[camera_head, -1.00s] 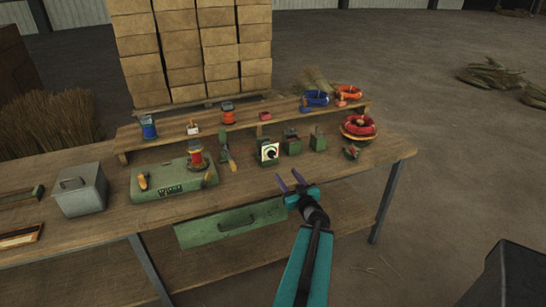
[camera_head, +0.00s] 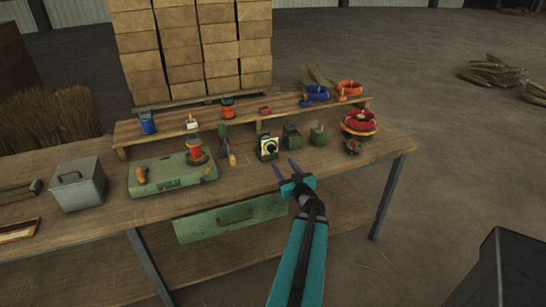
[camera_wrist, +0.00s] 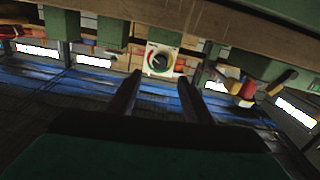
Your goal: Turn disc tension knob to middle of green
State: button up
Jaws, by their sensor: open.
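The disc tension knob (camera_wrist: 158,62) is a dark round knob on a white dial plate with a coloured arc, part of it red. It sits on the front of a small green block. Where the knob points is too small to tell. My gripper (camera_head: 285,168) is open and empty, in front of the dial and slightly to its right. In the wrist view its two fingers (camera_wrist: 160,95) point toward the dial, apart from it.
Green blocks (camera_head: 292,137) stand right of the dial, and a red coil (camera_head: 359,122) is further right. A green box with a red spool (camera_head: 195,153) is to the left. A raised shelf (camera_head: 180,131) runs behind.

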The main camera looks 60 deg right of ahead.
aim_at(272, 150)
jog(key=p+x, duration=0.1)
jog(key=x, duration=0.2)
jog(key=shift+p+x, duration=0.65)
jog(key=shift+x, duration=3.35)
